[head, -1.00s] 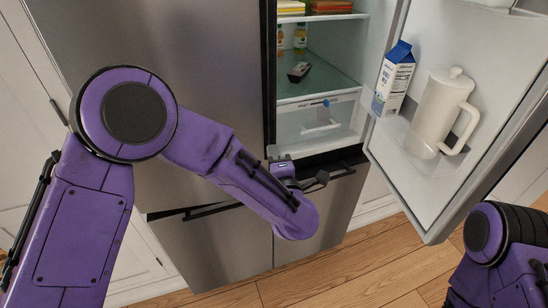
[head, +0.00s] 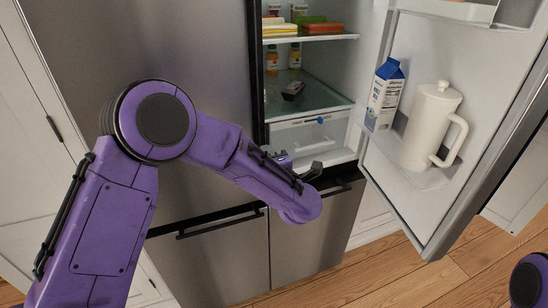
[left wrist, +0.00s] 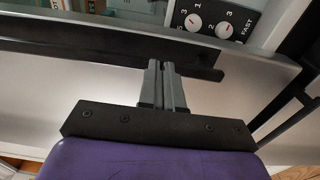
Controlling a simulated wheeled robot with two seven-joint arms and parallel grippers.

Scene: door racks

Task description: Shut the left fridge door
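The left fridge door (head: 190,60) is a tall stainless panel at the upper left of the head view. Its dark inner edge borders the open right compartment; it looks shut or nearly shut, but I cannot tell if it is fully flush. My left gripper (head: 306,168) is in front of the fridge, right of that door's edge and near the lower front of the open compartment. In the left wrist view its two grey fingers (left wrist: 162,82) are together with nothing between them, in front of a dark handle bar (left wrist: 110,45). Contact cannot be told. My right gripper is out of view.
The right fridge door (head: 470,60) stands wide open, holding a milk carton (head: 384,95) and a white pitcher (head: 430,120). Shelves (head: 310,95) carry food and bottles. Lower panels (head: 225,265) have dark handles. Wood floor (head: 400,265) is clear at lower right.

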